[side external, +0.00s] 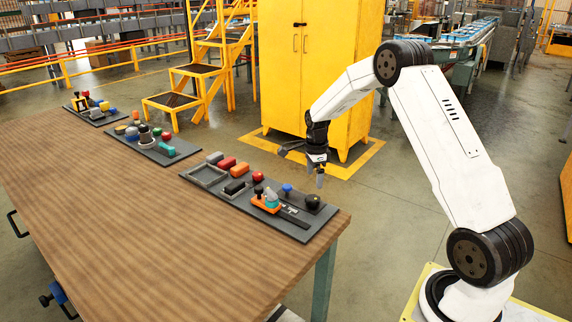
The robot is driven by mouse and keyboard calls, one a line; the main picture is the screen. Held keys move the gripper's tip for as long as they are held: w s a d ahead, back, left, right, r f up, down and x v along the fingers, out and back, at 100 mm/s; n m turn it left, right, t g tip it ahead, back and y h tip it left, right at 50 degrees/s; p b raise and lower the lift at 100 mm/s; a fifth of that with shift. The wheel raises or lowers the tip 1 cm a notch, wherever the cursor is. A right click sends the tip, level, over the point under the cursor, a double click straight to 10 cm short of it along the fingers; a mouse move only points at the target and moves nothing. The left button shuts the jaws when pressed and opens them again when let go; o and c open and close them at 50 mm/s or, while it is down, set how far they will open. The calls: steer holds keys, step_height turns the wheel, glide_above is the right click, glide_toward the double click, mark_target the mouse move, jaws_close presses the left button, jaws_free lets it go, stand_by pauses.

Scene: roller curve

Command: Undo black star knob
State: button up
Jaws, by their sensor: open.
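A black knob (313,202), which looks like the star knob, sits on the right end of the nearest dark panel (290,228) on the wooden table. Its lobes are too small to make out. My gripper (302,167) is open and empty above the far right part of that panel, a little above and behind the knob. One finger points down toward the panel's right end and the other points left. The gripper is apart from the knob.
The same panel carries an orange toggle clamp (268,203), a blue knob (287,188), a red knob (258,177) and several coloured blocks. Two more fitted panels lie farther left. The table's front (130,240) is clear. A yellow cabinet (312,65) stands behind.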

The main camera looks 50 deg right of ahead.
mark_target(313, 197)
steer(key=shift+f, duration=3.9)
steer(key=c, duration=1.2)
steer(key=shift+c, duration=0.3)
